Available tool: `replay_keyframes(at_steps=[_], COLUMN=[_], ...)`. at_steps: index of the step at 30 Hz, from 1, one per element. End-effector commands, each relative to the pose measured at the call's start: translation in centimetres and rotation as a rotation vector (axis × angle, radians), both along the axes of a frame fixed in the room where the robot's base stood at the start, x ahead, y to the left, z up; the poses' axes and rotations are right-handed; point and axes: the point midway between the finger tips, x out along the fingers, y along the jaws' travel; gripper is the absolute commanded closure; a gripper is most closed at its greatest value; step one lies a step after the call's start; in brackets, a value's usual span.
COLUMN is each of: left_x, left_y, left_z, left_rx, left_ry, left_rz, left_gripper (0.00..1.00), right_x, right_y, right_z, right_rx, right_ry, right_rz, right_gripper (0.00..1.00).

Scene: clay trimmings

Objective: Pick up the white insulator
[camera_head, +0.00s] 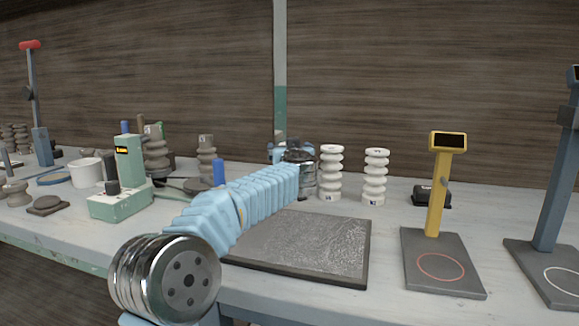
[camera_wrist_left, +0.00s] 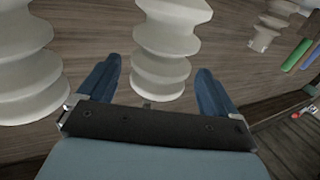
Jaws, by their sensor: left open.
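Two white ribbed insulators stand upright on the table in the head view, one on the left (camera_head: 331,174) and one on the right (camera_head: 375,178). In the left wrist view, one white insulator (camera_wrist_left: 166,35) shows between the two blue fingers of my left gripper (camera_wrist_left: 158,68), with gaps on both sides. Another white insulator (camera_wrist_left: 25,65) is outside the fingers at the left edge. My left gripper is open and empty. In the head view my arm mostly hides it, just left of the left insulator. I cannot tell which insulator is between the fingers. My right gripper is not in view.
A dark flat slab (camera_head: 310,248) lies in front of the insulators. A yellow stand (camera_head: 436,190) and a small black object (camera_head: 431,195) are to the right. A green device (camera_head: 128,180), a white pot (camera_head: 86,171) and brown ribbed pieces (camera_head: 156,152) are left.

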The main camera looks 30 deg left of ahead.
Motion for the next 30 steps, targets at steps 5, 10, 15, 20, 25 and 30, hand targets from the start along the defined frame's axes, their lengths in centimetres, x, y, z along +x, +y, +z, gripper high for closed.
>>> replay_keyframes(at_steps=[5,10,15,20,25,30], left_x=[2.2,2.7,2.7,2.7,2.7,2.7], left_y=[1.5,1.9,1.8,1.8,1.8,1.8], left_z=[0.3,0.2,0.2,0.2,0.2,0.2], left_rx=[0.002,0.0,0.001,0.001,0.001,0.001], left_ry=[0.001,0.0,0.001,0.001,0.001,0.001], left_rz=[0.002,0.0,0.0,0.0,0.0,0.0], left_gripper=[0.07,0.07,0.13,0.38,0.64,0.9], right_x=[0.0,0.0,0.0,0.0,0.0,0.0], right_y=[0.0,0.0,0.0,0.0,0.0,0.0], right_z=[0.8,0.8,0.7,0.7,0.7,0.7], right_rx=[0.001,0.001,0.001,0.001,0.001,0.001], right_ry=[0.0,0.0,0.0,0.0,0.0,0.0], right_rz=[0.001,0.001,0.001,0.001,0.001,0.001], right_gripper=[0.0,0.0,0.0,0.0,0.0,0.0])
